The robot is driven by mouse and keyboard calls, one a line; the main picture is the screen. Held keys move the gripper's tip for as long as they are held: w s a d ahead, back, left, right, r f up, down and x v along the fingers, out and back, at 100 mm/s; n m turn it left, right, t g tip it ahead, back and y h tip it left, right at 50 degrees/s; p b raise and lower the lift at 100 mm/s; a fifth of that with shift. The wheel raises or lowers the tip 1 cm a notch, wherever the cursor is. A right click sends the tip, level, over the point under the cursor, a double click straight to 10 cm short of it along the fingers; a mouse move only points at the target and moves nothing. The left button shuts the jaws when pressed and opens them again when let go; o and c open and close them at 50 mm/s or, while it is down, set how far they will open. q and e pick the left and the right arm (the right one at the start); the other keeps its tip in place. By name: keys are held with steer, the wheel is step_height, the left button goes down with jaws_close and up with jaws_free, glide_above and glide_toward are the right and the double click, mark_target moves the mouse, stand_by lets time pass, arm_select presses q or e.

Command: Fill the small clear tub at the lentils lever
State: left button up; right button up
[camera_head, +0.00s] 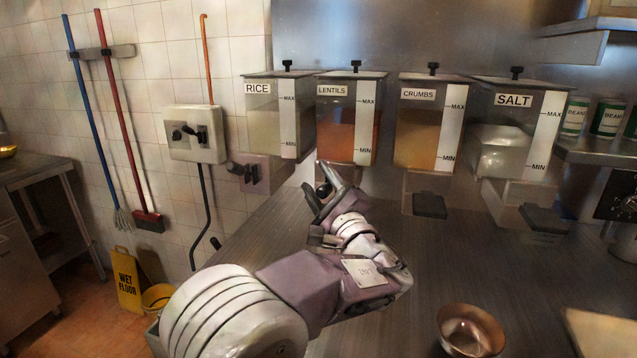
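The lentils dispenser (338,133) is a clear bin with orange-brown contents, hung on the back wall between rice and crumbs. My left gripper (320,181) is below its front left, with its two fingers spread apart. A small dark round knob (323,189) shows between the fingers; I cannot tell whether they touch it or whether it is the lentils lever's end. My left arm and gripper hide most of the area under the lentils bin. I cannot make out the small clear tub. My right gripper is out of view.
The rice (272,120), crumbs (418,135) and salt (505,145) dispensers flank the lentils one. Dark levers stick out below crumbs (430,205) and salt (543,217). A copper bowl (470,330) stands on the steel counter (430,265). The counter's middle right is clear.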

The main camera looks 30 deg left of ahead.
arm_select(q)
steer(key=v, duration=0.9)
steer(key=shift+b, duration=0.3)
stand_by(3.1)
